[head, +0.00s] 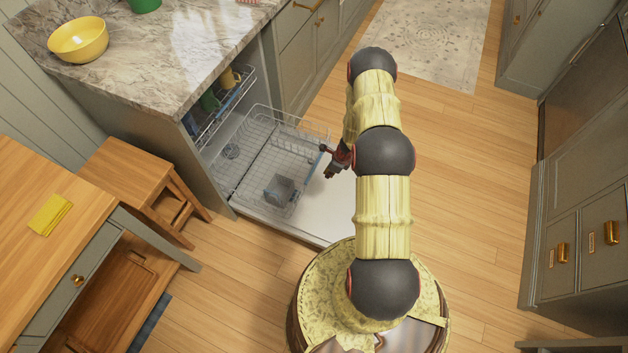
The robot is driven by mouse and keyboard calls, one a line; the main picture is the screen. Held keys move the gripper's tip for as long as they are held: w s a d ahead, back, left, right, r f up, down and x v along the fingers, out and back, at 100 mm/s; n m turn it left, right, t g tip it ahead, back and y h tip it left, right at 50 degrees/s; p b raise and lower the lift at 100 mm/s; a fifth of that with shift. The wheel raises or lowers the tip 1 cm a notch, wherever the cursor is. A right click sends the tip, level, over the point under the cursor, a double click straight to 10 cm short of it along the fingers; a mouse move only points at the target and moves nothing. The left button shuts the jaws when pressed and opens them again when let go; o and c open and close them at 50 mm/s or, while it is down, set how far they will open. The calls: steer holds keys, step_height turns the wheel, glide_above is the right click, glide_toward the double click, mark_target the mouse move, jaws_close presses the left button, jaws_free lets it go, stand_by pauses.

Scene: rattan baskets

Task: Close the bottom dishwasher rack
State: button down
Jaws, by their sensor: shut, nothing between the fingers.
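The bottom dishwasher rack (252,178) is a white wire basket, pulled out over the lowered dishwasher door (315,224). A small grey-blue basket (281,190) sits in its front part. The upper rack (222,112) is inside the opening under the counter, with a green and a yellow item in it. My gripper (328,162) is shut and empty at the right side of the bottom rack, close to its right rim. I cannot tell whether it touches the wire. My arm hides part of the floor and the door's right edge.
A marble counter (130,45) with a yellow bowl (78,39) stands above the dishwasher. A wooden stool (135,175) and a table (60,215) with a yellow cloth (50,215) are at the left. Wood floor is clear at the right (465,180).

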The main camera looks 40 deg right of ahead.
steer(key=w+a+f+b, duration=0.3)
steer(key=w+f+b, duration=0.1)
steer(key=f, duration=0.6)
steer(key=shift+w+a+f+b, duration=0.2)
steer(key=shift+w+f+b, duration=0.15)
steer(key=shift+w, duration=0.5)
steer(key=shift+w+r, duration=0.1)
